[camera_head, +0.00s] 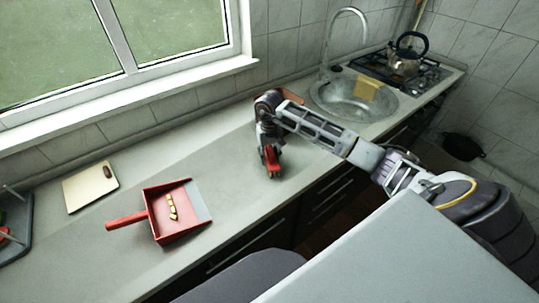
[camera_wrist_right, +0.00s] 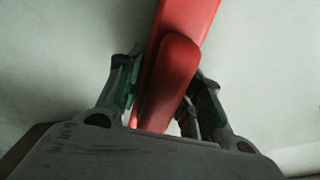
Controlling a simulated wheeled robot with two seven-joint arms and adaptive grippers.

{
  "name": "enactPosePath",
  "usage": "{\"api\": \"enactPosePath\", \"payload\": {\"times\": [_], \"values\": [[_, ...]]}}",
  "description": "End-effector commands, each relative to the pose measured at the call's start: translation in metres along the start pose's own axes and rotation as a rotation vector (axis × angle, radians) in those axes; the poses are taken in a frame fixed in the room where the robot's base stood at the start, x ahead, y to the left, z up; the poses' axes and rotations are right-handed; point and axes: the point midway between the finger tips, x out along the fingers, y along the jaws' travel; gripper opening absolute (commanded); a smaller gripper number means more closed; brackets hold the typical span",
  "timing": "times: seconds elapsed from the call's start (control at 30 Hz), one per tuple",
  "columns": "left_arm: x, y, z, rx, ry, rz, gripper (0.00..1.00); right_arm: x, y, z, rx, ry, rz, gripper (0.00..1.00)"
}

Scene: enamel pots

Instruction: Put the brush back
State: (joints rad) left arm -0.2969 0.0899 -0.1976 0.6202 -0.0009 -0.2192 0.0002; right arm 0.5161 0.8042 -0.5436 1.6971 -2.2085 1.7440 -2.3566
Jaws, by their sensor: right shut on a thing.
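The red brush (camera_head: 271,161) is in my right gripper (camera_head: 267,147), just above or on the grey worktop; I cannot tell if it touches. In the right wrist view the red brush (camera_wrist_right: 176,70) runs up between the two fingers of the right gripper (camera_wrist_right: 163,90), which is shut on it. The red dustpan (camera_head: 160,229) lies to the left on the worktop, handle pointing left, with several yellowish pieces (camera_head: 172,207) in it. My left gripper is not in view.
A cutting board (camera_head: 90,187) with a small brown thing lies left of the dustpan. A dark rack (camera_head: 14,235) stands at the far left. A sink (camera_head: 350,97) and a stove with a kettle (camera_head: 405,62) are at the right. The worktop between dustpan and brush is clear.

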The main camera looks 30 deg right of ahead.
Motion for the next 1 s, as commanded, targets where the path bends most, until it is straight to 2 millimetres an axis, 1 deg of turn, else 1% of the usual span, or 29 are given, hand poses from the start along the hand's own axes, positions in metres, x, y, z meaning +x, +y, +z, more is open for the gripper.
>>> {"api": "enactPosePath", "payload": {"times": [0.03, 0.07, 0.2, 0.73, 0.87, 1.0], "values": [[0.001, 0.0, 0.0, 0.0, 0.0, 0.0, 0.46, 0.001, 0.0, 0.0, 0.0, 0.001, 0.0, 0.12], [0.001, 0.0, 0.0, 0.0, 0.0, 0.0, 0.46, 0.001, 0.0, 0.0, 0.0, 0.0, 0.0, 0.4], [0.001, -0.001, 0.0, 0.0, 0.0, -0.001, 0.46, 0.0, 0.0, 0.0, 0.0, 0.0, 0.0, 0.58], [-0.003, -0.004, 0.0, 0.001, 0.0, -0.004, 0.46, -0.003, 0.0, 0.0, 0.0, 0.0, -0.001, 0.58], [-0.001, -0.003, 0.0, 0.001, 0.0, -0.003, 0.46, -0.013, 0.0, -0.001, 0.0, 0.004, 0.0, 0.58], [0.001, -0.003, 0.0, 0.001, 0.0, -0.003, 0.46, -0.029, 0.0, -0.001, -0.001, 0.004, 0.0, 0.58]]}}
